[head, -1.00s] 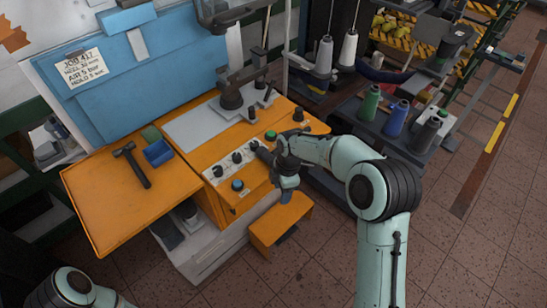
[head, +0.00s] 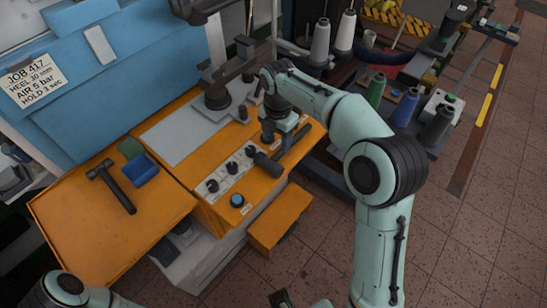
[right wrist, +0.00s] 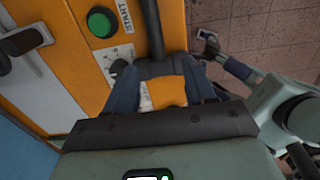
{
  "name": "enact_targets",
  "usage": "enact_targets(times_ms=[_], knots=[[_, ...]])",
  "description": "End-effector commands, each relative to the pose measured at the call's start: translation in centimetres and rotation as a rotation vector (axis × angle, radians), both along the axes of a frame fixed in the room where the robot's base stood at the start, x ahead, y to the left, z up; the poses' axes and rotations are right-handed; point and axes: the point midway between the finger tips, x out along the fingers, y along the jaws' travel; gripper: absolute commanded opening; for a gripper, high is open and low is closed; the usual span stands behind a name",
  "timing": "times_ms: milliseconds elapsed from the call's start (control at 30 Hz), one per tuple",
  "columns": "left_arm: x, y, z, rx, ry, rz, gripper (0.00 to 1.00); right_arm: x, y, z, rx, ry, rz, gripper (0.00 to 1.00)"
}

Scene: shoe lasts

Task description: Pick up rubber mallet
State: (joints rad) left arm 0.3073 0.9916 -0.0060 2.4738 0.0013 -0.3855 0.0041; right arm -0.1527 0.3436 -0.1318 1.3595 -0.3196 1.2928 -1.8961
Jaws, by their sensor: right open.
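A dark press (head: 218,85) stands on the console (head: 180,110). Thread spools (head: 402,108) stand at right.

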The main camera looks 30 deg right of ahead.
Motion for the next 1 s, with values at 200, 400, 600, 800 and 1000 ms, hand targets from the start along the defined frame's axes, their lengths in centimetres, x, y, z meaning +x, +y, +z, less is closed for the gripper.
enact_targets(times_ms=[200, 400, 600, 800, 1000], knots=[[-0.2, 0.0, -0.6, 0.000, 0.002, 0.000, 0.43, 0.0, 0.0, -3.0, 0.000, 0.001, -0.001, 0.54], [-0.3, 0.0, -0.7, 0.000, 0.002, 0.000, 0.43, 0.1, -0.1, -4.6, 0.000, 0.002, -0.001, 0.54], [-0.4, 0.0, -1.1, 0.000, 0.004, 0.000, 0.43, 0.3, -0.2, -7.6, 0.001, 0.002, -0.001, 0.54], [-0.4, 0.0, -1.1, 0.000, 0.004, 0.000, 0.43, 0.3, -0.2, -8.4, 0.001, -0.002, -0.001, 0.54], [-0.4, 0.0, -1.1, 0.000, 0.004, 0.000, 0.43, 0.4, -0.2, -8.4, 0.001, -0.002, -0.001, 0.35]])
